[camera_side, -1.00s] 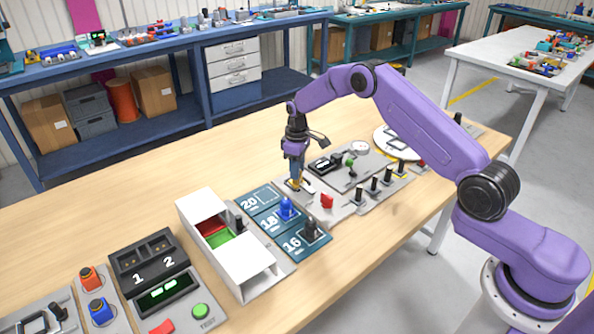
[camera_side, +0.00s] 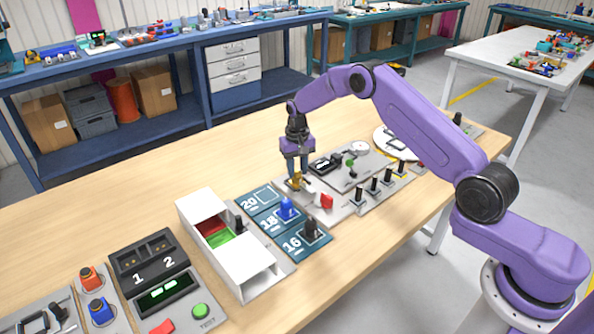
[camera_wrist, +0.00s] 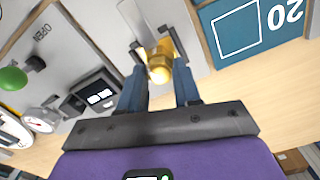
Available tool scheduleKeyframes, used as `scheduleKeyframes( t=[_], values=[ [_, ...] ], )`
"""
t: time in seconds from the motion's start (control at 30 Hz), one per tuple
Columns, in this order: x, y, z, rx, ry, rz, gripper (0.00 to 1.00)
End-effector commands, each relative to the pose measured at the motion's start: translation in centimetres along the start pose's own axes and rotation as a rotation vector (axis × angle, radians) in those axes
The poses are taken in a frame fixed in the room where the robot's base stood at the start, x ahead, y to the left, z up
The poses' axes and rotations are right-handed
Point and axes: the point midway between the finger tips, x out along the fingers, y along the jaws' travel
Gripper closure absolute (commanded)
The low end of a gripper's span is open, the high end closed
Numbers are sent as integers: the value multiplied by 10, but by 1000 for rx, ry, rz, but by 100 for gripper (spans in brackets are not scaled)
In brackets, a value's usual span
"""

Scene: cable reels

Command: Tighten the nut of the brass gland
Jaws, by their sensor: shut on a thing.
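The brass gland (camera_wrist: 160,62) shows between the fingers of my gripper (camera_wrist: 160,88) in the wrist view. In the side view the gland (camera_side: 296,181) is a small gold-coloured piece on a grey plate, just under my gripper (camera_side: 297,178). My gripper points down with its blue fingers shut on the gland's nut. The fingers hide part of the nut, so I cannot tell how far it is turned.
A panel with a green knob (camera_side: 351,162) is behind right.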

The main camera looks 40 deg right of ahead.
Motion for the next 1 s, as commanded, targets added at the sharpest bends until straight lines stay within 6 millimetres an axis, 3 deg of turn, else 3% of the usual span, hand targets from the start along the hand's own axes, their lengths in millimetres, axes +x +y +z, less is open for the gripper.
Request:
scheduleKeyframes(
  t=[0.2,0.6,1.0],
  values=[
    [0,-1,0,185,-1,0,89],
    [0,-1,0,244,-1,0,89],
    [0,-1,0,694,0,0,89]
  ],
)
